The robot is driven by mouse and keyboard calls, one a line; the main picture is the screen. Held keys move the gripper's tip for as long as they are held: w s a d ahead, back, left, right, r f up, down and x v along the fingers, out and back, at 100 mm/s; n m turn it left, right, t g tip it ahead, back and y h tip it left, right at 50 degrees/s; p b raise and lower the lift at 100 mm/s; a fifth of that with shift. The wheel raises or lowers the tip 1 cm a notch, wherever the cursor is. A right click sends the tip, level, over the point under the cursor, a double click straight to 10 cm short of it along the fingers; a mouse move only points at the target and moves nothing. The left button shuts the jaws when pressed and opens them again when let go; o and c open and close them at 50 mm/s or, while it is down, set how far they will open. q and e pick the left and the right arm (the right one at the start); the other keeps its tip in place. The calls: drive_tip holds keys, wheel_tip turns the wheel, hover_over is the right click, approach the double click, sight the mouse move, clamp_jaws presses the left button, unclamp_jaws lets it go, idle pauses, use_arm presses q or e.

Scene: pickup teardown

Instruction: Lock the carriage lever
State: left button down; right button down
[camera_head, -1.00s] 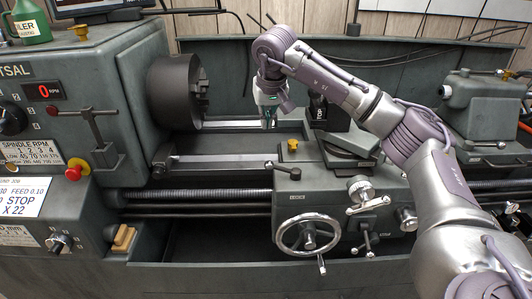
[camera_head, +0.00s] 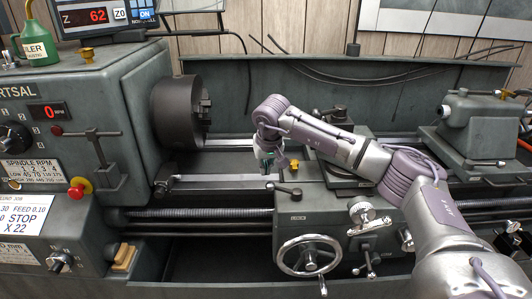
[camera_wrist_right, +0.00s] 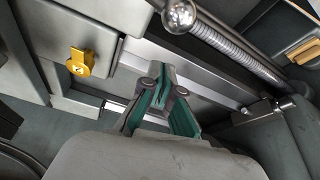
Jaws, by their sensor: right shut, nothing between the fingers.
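The carriage lever (camera_head: 284,190) is a short dark handle on the front top edge of the carriage (camera_head: 320,210), lying roughly crosswise with its end toward the left. My right gripper (camera_head: 267,165) is just behind and above the lever's left end, apart from it. In the right wrist view my right gripper (camera_wrist_right: 163,80) is shut and empty, its green-padded fingers together over the pale metal way. A shiny ball end (camera_wrist_right: 178,15) at the top of that view seems to be the lever's knob, beyond the fingertips. My left gripper is not in view.
A yellow cap (camera_head: 295,164) stands on the carriage to the right of my gripper; it also shows in the wrist view (camera_wrist_right: 80,62). The chuck (camera_head: 182,112) is at the left. The handwheel (camera_head: 309,255) and leadscrew (camera_head: 190,211) are below. The tailstock (camera_head: 475,130) stands right.

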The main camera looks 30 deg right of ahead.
sight(284, 190)
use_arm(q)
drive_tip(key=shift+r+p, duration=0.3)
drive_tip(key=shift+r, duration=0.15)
use_arm(e)
drive_tip(key=s, duration=0.1)
drive_tip(key=s+a, duration=0.1)
drive_tip(key=s, duration=0.1)
drive_tip(key=shift+f, duration=0.1)
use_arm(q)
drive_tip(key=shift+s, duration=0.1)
